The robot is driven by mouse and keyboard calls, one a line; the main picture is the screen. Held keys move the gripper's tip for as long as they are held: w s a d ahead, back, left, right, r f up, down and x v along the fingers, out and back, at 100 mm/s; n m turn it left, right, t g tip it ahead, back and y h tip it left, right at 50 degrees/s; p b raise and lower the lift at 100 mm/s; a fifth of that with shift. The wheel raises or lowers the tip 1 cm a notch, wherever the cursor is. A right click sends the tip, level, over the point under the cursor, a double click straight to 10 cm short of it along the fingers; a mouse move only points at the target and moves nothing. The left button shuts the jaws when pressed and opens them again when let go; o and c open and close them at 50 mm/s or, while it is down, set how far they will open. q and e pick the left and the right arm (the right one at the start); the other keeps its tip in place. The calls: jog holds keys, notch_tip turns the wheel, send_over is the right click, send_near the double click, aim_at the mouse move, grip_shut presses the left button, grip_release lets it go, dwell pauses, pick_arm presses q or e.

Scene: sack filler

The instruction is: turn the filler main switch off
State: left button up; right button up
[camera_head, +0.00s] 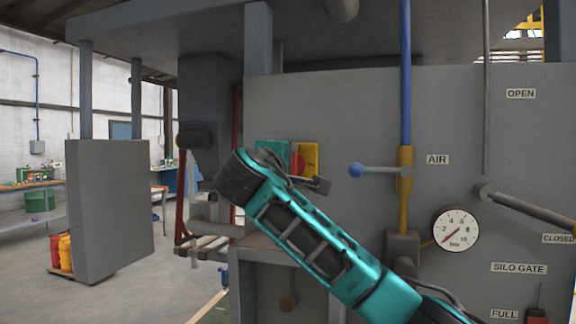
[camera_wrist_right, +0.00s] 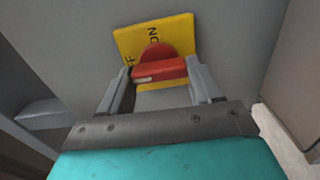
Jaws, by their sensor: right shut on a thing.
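The main switch is a red rotary knob (camera_wrist_right: 160,67) on a yellow plate (camera_wrist_right: 182,31) in the right wrist view. The plate carries black lettering: "ON" shows at the top, and an "F" shows at the left, partly hidden by the knob. The knob's bar lies across the picture, with a pale mark toward its left end. My right gripper (camera_wrist_right: 160,76) is shut on the knob, one finger on each side. In the head view, the knob (camera_head: 298,163) and yellow plate (camera_head: 312,156) show partly behind my right wrist. My left gripper is not in view.
Right of the switch, a blue-knobbed air lever (camera_head: 357,170) sticks out from a yellow and blue pipe (camera_head: 405,70). A pressure gauge (camera_head: 456,229) and silo gate lever (camera_head: 525,207) are farther right. A grey panel (camera_head: 108,210) stands at the left.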

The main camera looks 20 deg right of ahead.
jog(key=shift+f, duration=0.1)
dwell(0.5)
jog(key=o, duration=1.1)
jog(key=shift+c, duration=0.2)
jog(key=b+v, duration=0.2)
jog(key=v, duration=1.1)
jog(key=shift+a, duration=0.1)
